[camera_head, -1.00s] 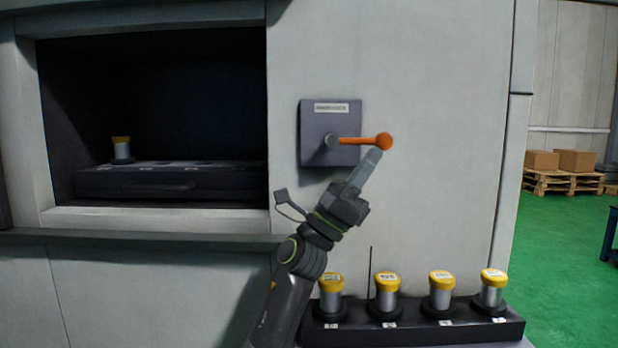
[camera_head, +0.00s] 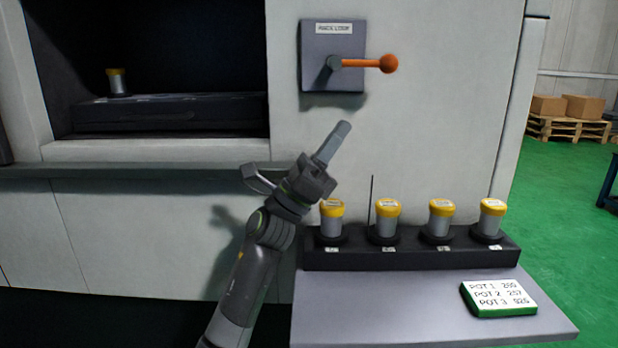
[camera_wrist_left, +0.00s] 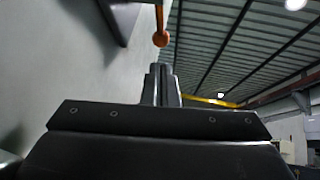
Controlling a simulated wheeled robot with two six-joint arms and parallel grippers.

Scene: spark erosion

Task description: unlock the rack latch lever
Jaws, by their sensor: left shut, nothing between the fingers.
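The rack latch lever (camera_head: 368,63) is an orange bar with a round orange knob at its right end, lying about level. It pivots on a grey hub on a grey plate (camera_head: 318,45) labelled "RACK LOCK", fixed to the machine wall. My left gripper (camera_head: 341,129) is shut and empty, below the plate and apart from the lever, fingers pointing up and to the right. In the left wrist view the orange knob (camera_wrist_left: 160,39) hangs beyond the shut fingertips (camera_wrist_left: 160,70). My right gripper is not in view.
Below right, a black holder (camera_head: 420,257) carries several yellow-capped pots on a grey shelf (camera_head: 400,310) with a green-edged sign (camera_head: 499,298). A thin upright rod (camera_head: 371,200) stands among the pots. At left, an open chamber holds a black drawer-like rack (camera_head: 165,117) with one pot (camera_head: 117,82).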

